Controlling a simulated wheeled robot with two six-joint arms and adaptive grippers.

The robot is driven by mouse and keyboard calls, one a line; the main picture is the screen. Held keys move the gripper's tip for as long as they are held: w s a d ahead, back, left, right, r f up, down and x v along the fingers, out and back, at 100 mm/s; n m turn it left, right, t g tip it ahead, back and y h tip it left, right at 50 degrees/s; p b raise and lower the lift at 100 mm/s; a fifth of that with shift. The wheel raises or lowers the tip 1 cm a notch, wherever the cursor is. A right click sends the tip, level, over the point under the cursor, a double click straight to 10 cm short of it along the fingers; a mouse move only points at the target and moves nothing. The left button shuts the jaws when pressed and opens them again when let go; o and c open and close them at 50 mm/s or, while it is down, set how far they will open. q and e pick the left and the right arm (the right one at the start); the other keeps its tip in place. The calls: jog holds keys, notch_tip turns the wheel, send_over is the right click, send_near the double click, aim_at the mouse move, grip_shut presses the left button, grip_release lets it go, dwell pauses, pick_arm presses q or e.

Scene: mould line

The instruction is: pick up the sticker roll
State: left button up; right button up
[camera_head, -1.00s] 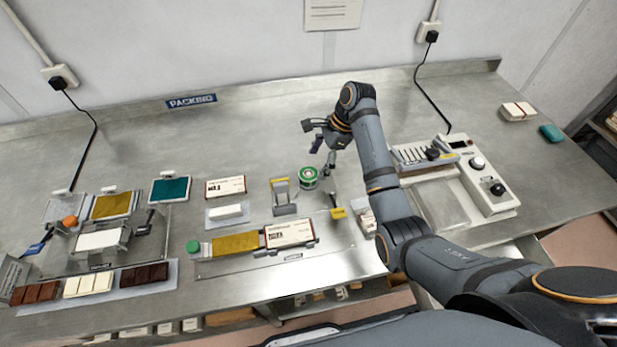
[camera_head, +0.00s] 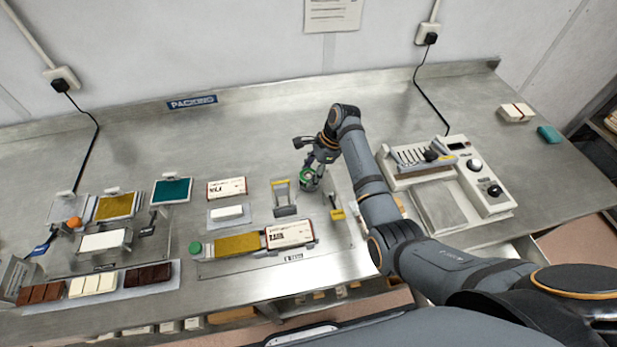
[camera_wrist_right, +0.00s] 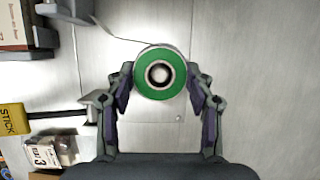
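The sticker roll (camera_head: 306,175) is a small green ring with a pale core on the steel bench, right of the small grey stand with a yellow top. In the right wrist view the sticker roll (camera_wrist_right: 160,74) shows from above, between the fingertips. My right gripper (camera_head: 312,178) is down at the roll. Contact cannot be told. My left gripper is not in view.
The grey stand with a yellow top (camera_head: 284,199) is close on the left. A yellow-tagged piece (camera_head: 337,214) is in front. A sealing machine (camera_head: 470,175) stands at the right. Chocolate bars (camera_head: 92,284) lie at front left. The back of the bench is clear.

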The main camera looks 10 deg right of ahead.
jog(key=c, duration=0.4)
jog(key=shift+r, duration=0.35)
notch_tip(320, 180, up, 2)
jog(key=shift+w+r+b, duration=0.1)
jog(key=shift+b, duration=0.75)
jog(key=s+d+r+p, duration=0.5)
jog(key=s+r+p, duration=0.3)
jog(key=s, duration=0.5)
notch_tip(320, 180, up, 2)
jog(key=shift+r+p, duration=0.1)
jog(key=shift+p, duration=0.2)
